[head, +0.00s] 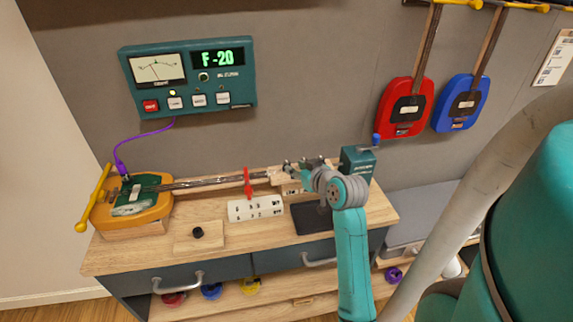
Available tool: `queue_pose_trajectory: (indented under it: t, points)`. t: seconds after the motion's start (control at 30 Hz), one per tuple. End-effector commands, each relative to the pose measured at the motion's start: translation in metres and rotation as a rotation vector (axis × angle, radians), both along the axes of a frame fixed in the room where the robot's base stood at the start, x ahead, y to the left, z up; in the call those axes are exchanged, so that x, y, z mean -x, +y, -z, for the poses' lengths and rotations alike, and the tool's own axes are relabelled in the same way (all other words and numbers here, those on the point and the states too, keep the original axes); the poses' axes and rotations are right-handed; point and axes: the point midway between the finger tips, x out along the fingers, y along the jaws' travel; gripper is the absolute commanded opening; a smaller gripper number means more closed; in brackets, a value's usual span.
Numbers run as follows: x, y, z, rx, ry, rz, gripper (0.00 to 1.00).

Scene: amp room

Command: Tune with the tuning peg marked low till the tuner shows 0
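The tuner (188,78) is a teal wall box at the upper left; its green display (218,58) reads "F -20", and a needle dial sits beside it. A stringed instrument (155,212) with an orange-yellow and green body lies on the bench, its neck running right to a pale headstock (276,176). The tuning pegs are small and largely hidden by my arm; I cannot read which is marked low. My gripper (290,169) is at the headstock, seen from behind my wrist. Its fingers are too small and covered to show whether they are open or touching a peg.
A red clamp-like piece (248,183) stands at the neck. A white labelled card (255,208), a black knob on a wooden block (198,232) and a teal box (358,163) are on the wooden bench (130,256). Red (405,105) and blue (461,103) instruments hang at right.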

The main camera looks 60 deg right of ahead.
Motion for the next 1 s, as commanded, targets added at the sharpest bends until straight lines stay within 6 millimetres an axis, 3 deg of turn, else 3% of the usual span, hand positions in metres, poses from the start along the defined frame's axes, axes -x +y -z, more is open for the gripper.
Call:
queue_pose_trajectory:
  t: [0.2, 0.4, 0.8, 0.93, 1.0]
  points:
    - [-0.031, -0.019, 0.015, 0.0, 0.0, -0.001, 0.35]
    - [-0.047, -0.029, 0.023, 0.0, 0.0, 0.0, 0.35]
    - [-0.052, -0.033, 0.026, 0.0, 0.0, 0.001, 0.35]
    - [-0.052, -0.032, 0.026, 0.0, 0.0, 0.001, 0.05]
    - [-0.052, -0.032, 0.026, 0.0, 0.0, 0.001, 0.0]
